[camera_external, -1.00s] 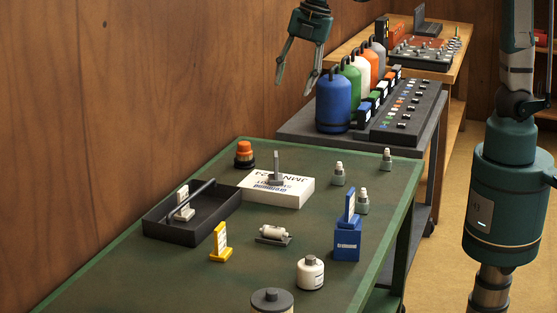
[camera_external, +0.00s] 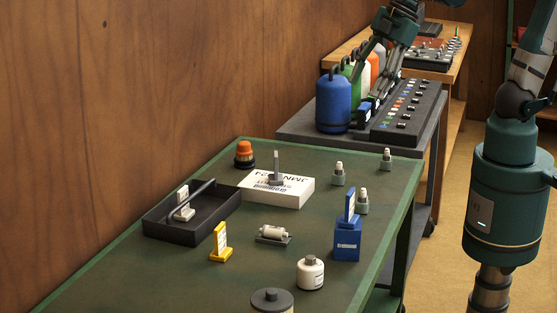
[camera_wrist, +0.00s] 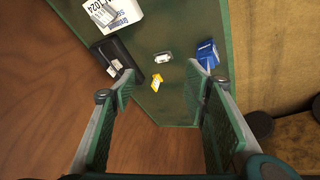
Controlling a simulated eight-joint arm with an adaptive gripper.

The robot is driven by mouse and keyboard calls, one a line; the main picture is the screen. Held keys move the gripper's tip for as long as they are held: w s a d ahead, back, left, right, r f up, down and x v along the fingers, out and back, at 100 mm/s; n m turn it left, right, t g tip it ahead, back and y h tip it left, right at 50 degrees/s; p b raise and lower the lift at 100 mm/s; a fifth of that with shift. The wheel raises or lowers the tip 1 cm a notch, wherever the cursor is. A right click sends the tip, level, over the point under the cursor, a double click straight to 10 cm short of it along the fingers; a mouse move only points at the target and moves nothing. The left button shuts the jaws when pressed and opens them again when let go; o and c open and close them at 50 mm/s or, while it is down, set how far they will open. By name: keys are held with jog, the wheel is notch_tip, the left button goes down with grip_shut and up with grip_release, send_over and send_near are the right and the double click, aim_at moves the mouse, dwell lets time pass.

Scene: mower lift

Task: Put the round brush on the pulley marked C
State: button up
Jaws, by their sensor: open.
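My gripper (camera_external: 382,48) is open and empty, above the far cart in the external view. In the wrist view its two fingers (camera_wrist: 160,85) are spread apart with nothing between them. A grey piece with an upright rod (camera_external: 275,176) stands on the white box (camera_external: 292,194); it may be the round brush, but I cannot tell. A small white roller on a grey stand (camera_external: 273,233) lies mid-table and also shows in the wrist view (camera_wrist: 162,57). I cannot make out a pulley or a letter C.
A yellow sign (camera_external: 220,246), a blue box (camera_external: 347,244), a white bottle (camera_external: 310,272) and an orange-topped piece (camera_external: 244,154) stand on the green table. Coloured bottles (camera_external: 333,105) crowd the far cart.

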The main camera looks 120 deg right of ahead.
jog(key=s+a+f+m+t+y, duration=0.1)
jog(key=s+a+f+m, duration=0.2)
jog(key=s+a, duration=0.5)
jog(key=shift+s+a+f+m+t, duration=0.15)
jog(key=shift+s+a+m+t, duration=0.25)
jog(key=shift+s+m, duration=0.35)
jog(key=shift+s+f, duration=0.1)
jog(key=shift+f+b, duration=0.55)
jog(key=shift+b, duration=0.05)
dwell(0.4)
